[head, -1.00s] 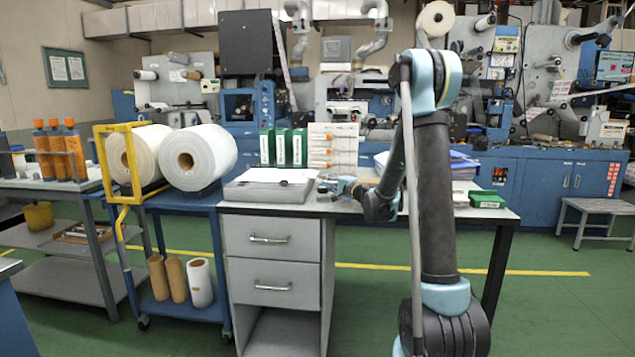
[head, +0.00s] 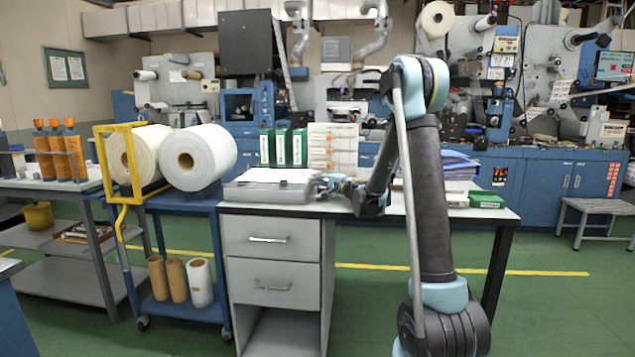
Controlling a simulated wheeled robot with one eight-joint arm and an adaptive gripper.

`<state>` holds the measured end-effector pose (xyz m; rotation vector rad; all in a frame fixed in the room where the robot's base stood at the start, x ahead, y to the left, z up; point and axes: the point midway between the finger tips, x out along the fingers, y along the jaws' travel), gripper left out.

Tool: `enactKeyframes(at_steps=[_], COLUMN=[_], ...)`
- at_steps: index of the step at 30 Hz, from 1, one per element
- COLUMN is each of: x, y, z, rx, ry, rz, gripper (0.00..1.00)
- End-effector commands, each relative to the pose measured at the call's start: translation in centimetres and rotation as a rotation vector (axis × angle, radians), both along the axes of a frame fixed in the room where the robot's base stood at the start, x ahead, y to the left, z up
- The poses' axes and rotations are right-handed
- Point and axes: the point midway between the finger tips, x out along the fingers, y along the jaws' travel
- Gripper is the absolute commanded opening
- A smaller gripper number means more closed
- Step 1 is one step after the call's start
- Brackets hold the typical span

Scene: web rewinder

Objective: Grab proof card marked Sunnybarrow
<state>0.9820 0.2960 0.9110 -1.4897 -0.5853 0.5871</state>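A grey flat case (head: 262,193) lies on the desk, with white sheets or cards (head: 285,175) on its top. No printing on them is readable, so I cannot tell whether one is the Sunnybarrow proof card. My gripper (head: 325,183) is low over the desk, just right of the case's right edge. Its fingers are small and partly merge with the background, so I cannot tell whether they are open, shut or touching a sheet.
Green-and-white boxes (head: 283,148) and a pale board with orange marks (head: 333,147) stand behind the case. Blue-topped stacked sheets (head: 450,166) and a green box (head: 487,200) are on the desk's right. A cart with large white rolls (head: 200,157) adjoins the desk's left.

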Motion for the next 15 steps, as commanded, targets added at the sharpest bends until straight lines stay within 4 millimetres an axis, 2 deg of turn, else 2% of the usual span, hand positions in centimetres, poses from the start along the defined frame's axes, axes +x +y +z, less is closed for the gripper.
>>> enactKeyframes(at_steps=[2,10,15], x=[0.0,0.0,-0.1], y=[0.0,0.0,0.0], z=[0.0,0.1,1.7], rx=[0.000,0.000,0.000], ry=[0.000,0.000,0.000], rz=[0.000,0.000,0.000], gripper=[0.00,0.00,0.00])
